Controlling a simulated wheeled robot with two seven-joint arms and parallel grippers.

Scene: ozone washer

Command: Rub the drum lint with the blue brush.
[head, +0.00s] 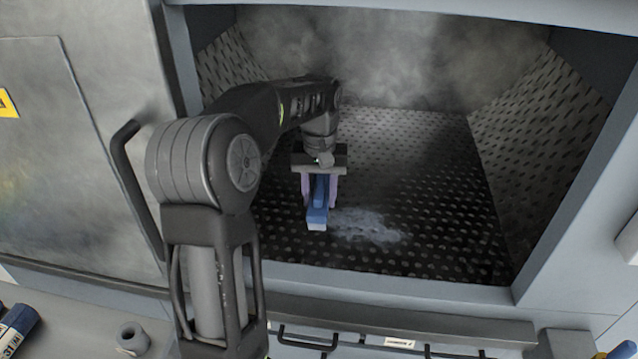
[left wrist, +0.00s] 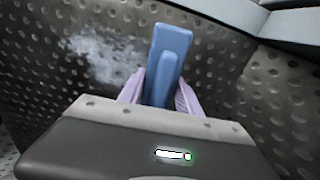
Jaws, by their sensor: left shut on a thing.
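My left gripper (head: 319,190) reaches into the open washer chamber and is shut on the blue brush (head: 318,207). In the left wrist view the brush (left wrist: 168,62) stands out between the two pale purple fingers of the gripper (left wrist: 160,92). The drum lint (head: 368,226) is a whitish, fuzzy patch on the dark perforated chamber floor, just right of the brush in the head view. In the left wrist view the lint (left wrist: 103,60) lies left of the brush. I cannot tell whether the brush touches the floor. My right gripper is not in view.
The chamber has dotted side walls (head: 545,130) and a grey front sill (head: 400,292). An open door with a black handle (head: 135,185) stands at the left. A blue bottle (head: 18,325) and a small grey cylinder (head: 133,338) sit at lower left. The chamber floor at right is clear.

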